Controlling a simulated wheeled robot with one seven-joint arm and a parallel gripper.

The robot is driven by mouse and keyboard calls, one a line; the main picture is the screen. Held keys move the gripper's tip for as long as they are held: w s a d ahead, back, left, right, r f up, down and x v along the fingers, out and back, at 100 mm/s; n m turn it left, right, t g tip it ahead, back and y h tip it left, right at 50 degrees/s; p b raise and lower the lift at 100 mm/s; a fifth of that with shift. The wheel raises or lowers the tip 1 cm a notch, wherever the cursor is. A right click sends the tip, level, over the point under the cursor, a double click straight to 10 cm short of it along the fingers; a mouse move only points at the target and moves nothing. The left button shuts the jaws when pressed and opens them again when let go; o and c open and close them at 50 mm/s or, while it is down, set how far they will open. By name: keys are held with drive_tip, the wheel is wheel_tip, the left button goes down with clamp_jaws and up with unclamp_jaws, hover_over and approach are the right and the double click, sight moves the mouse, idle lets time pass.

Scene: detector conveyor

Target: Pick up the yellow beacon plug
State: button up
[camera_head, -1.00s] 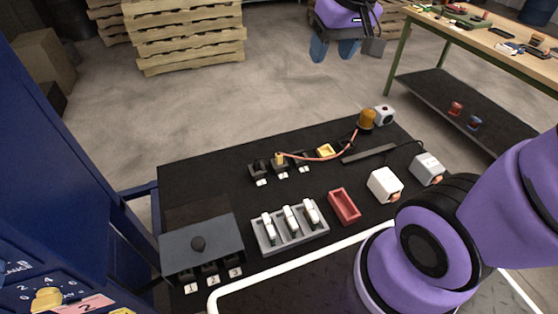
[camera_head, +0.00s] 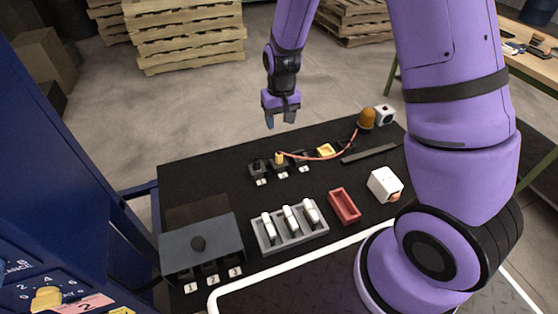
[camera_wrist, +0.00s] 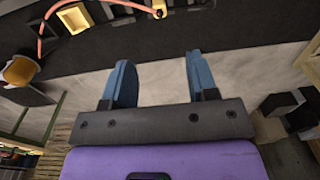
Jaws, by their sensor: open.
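The yellow beacon plug (camera_head: 279,158) stands upright in the middle one of three small black sockets on the black table (camera_head: 225,176). An orange cord runs from it to the amber beacon (camera_head: 367,118) at the table's back right. In the wrist view the plug (camera_wrist: 159,9) is at the top edge, partly cut off, ahead of the gap between my fingers. My gripper (camera_head: 282,117) is open and empty, pointing down above and behind the plug, apart from it. Its two blue fingers (camera_wrist: 161,85) also show in the wrist view.
A yellow holder (camera_head: 326,150) sits right of the sockets. Nearer are a grey rack (camera_head: 262,241) with several white-topped pieces, a red tray (camera_head: 344,206), a white box (camera_head: 384,184) and a grey box (camera_head: 203,243). A blue cabinet (camera_head: 75,150) stands at left.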

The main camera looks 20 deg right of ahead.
sight(279, 153)
drive_tip(key=shift+w+a+f, duration=0.1)
drive_tip(key=shift+f, duration=7.1)
clamp_jaws()
